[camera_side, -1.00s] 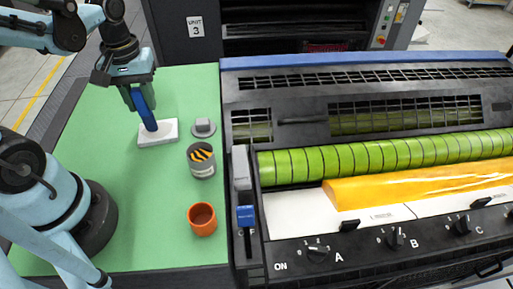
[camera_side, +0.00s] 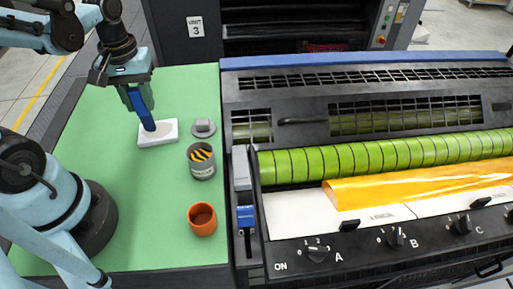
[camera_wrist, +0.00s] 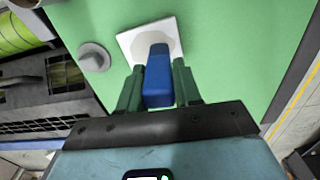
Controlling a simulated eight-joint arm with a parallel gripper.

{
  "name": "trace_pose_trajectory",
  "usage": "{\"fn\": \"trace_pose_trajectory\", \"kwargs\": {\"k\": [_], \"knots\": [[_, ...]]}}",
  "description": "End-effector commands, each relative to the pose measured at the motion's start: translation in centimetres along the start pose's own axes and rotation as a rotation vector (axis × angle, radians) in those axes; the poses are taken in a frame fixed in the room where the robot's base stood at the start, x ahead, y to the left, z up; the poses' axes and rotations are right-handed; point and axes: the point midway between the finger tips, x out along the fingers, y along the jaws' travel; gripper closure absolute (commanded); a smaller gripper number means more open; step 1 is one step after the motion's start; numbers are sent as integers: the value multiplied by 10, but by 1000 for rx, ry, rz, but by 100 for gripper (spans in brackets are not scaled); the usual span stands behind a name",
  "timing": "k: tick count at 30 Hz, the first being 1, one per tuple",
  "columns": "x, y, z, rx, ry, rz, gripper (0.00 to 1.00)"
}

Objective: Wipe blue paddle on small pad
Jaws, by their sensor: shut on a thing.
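The blue paddle (camera_side: 144,108) is held pointing down in my gripper (camera_side: 138,98), which is shut on it. The paddle's lower end is over the small white pad (camera_side: 168,131) and appears to touch its top. In the wrist view the blue paddle (camera_wrist: 158,78) sits between the two green fingers of my gripper (camera_wrist: 158,90). The white pad (camera_wrist: 131,38) lies beyond it and has a greyish patch (camera_wrist: 172,42) around the paddle's end. The paddle's tip hides part of the pad.
The press (camera_side: 300,250) with green roller and yellow sheet borders the right.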

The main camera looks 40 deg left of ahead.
Motion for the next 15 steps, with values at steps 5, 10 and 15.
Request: {"fn": "trace_pose_trajectory", "kwargs": {"k": [5, 10, 15], "knots": [[1, 10, -1, 2, 0, 0, 100], [2, 16, -1, 1, 0, 1, 100], [1, 22, -2, 3, 0, 2, 100]]}}
